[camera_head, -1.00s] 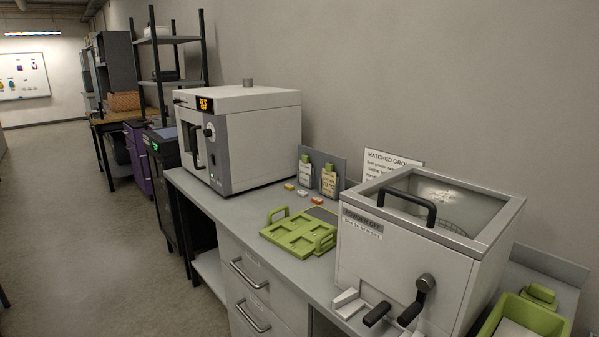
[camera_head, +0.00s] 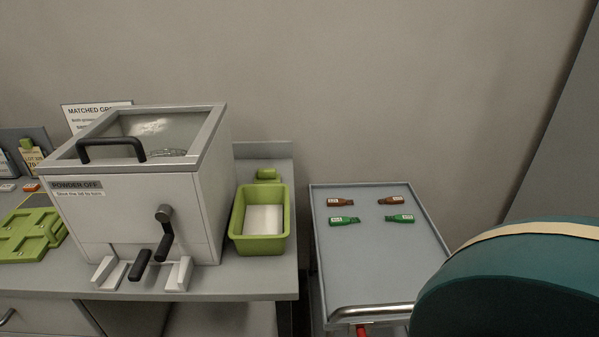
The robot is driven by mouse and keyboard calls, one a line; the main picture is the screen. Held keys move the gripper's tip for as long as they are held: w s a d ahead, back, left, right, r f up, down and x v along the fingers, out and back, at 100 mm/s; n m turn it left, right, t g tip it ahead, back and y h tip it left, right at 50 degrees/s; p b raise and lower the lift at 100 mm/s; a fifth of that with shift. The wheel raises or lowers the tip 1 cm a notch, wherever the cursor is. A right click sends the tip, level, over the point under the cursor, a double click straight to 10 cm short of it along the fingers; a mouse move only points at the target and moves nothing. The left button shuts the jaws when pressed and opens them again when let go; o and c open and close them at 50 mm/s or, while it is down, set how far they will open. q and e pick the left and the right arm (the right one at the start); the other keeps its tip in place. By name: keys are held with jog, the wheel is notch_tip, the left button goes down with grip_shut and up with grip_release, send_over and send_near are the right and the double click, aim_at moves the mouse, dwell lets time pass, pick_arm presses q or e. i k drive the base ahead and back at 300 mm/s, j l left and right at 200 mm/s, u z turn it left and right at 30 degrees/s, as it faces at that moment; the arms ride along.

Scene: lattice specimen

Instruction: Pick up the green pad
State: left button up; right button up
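Two small green pieces with white labels lie on the grey cart top at the right: a left one (camera_head: 344,221) and a right one (camera_head: 399,218). I cannot tell whether either is the green pad. A green bin (camera_head: 238,240) with a white sheet inside stands on the bench, with a small green block (camera_head: 267,175) behind it. A green tray (camera_head: 32,228) is partly in view at the left edge. Neither of my grippers is in view.
Two brown labelled pieces (camera_head: 340,202) (camera_head: 391,200) lie behind the green ones on the cart (camera_head: 377,268). A grey box machine (camera_head: 140,205) with a glass lid stands on the bench. A large teal rounded thing (camera_head: 510,285) covers the lower right.

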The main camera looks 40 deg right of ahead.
aim_at(265, 175)
jog(key=z, duration=1)
